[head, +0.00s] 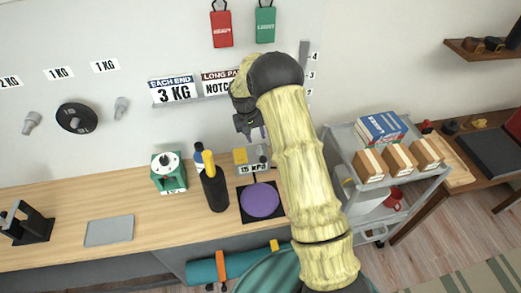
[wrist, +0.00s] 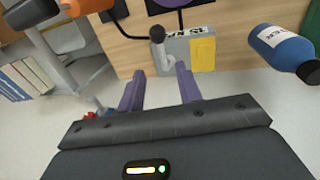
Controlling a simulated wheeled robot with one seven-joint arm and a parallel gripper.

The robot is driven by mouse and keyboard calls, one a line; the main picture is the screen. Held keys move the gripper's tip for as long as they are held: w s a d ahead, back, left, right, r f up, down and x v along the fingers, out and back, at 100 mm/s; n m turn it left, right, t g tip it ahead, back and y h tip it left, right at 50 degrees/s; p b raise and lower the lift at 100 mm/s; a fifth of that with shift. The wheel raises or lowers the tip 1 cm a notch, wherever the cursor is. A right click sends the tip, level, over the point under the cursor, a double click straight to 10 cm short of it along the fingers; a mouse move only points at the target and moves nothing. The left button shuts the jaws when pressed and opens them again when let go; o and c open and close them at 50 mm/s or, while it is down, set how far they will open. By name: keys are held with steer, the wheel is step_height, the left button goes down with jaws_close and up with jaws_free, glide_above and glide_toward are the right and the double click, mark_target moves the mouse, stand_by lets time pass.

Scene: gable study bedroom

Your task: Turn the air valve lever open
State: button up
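The air valve is a small grey unit with a yellow block (head: 240,156) and a 15 KPA label (head: 252,169), on the wooden bench against the wall. In the wrist view the valve's grey body (wrist: 176,48) shows with its yellow block (wrist: 202,54). Its lever (wrist: 164,48) is a bent grey arm with a black ball knob. My gripper (wrist: 160,78) is open and empty, its two purple fingers apart, with the lever just beyond the fingertips and between them. In the head view my gripper (head: 257,133) is above the valve; my forearm covers the area to its right.
A purple disc on a black pad (head: 243,211) lies in front of the valve. A dark bottle (head: 214,188) and a blue bottle (wrist: 285,45) stand close beside it. A green device (head: 169,175) is further left. A grey cart (head: 437,180) with boxes stands right.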

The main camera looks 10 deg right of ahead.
mark_target(261, 154)
steer(key=f, duration=0.2)
steer(key=d+f+p, duration=0.1)
steer(key=f, duration=0.2)
steer(key=d+f+p, duration=0.1)
steer(key=f, duration=0.2)
steer(key=shift+w+f, duration=0.1)
steer(key=shift+f, duration=0.7)
steer(key=shift+a, duration=0.1)
jaws_close()
